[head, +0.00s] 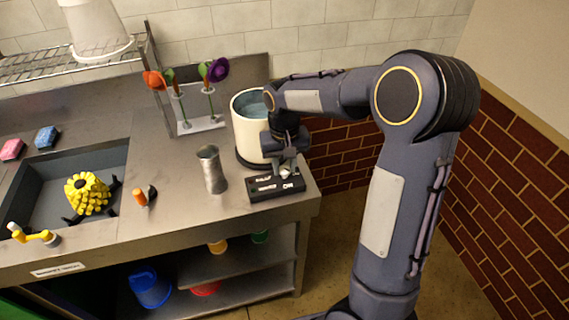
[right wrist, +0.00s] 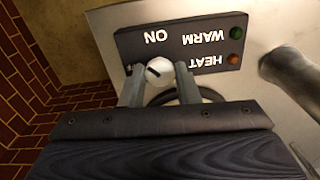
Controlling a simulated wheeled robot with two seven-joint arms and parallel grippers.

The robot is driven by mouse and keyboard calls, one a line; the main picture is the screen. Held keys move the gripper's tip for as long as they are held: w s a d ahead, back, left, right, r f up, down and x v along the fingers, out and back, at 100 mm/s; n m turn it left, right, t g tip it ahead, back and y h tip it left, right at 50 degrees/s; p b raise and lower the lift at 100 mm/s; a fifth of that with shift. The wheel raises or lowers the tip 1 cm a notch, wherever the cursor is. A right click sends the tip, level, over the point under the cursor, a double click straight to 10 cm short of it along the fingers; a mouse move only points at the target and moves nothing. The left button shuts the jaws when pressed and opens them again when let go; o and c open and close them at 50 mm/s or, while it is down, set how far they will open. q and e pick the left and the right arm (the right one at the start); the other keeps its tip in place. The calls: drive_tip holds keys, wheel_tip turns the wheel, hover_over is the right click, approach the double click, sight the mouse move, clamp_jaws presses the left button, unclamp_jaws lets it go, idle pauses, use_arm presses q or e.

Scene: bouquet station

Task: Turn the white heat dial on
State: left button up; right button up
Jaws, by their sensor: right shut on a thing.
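The white heat dial (right wrist: 158,72) sits on a dark control panel (right wrist: 190,48) marked ON, WARM and HEAT. Its short black mark lies slanted in the right wrist view. My right gripper (right wrist: 160,82) is shut on the dial, one finger on each side. In the head view my right gripper (head: 287,164) comes down from above onto the panel (head: 262,190) at the counter's right front corner, and the dial (head: 286,172) is partly hidden under the fingers. My left gripper is not in view.
A cream pot (head: 247,140) of water stands behind the panel. A metal cylinder (head: 211,170) stands left of it. A flower rack (head: 190,122) is at the back. A sink (head: 110,160) with a yellow flower head lies left. A green and a red lamp (right wrist: 234,59) are on the panel.

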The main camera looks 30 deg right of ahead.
sight(285, 169)
drive_tip(key=m, duration=0.4)
drive_tip(key=shift+r+m, duration=0.1)
drive_tip(key=shift+m, duration=0.2)
drive_tip(key=shift+m+p, duration=0.5)
drive_tip(key=shift+m, duration=1.5)
drive_tip(key=o, duration=1)
drive_tip(key=shift+c, duration=0.2)
wheel_tip(285, 169, up, 8)
drive_tip(key=shift+f, duration=0.15)
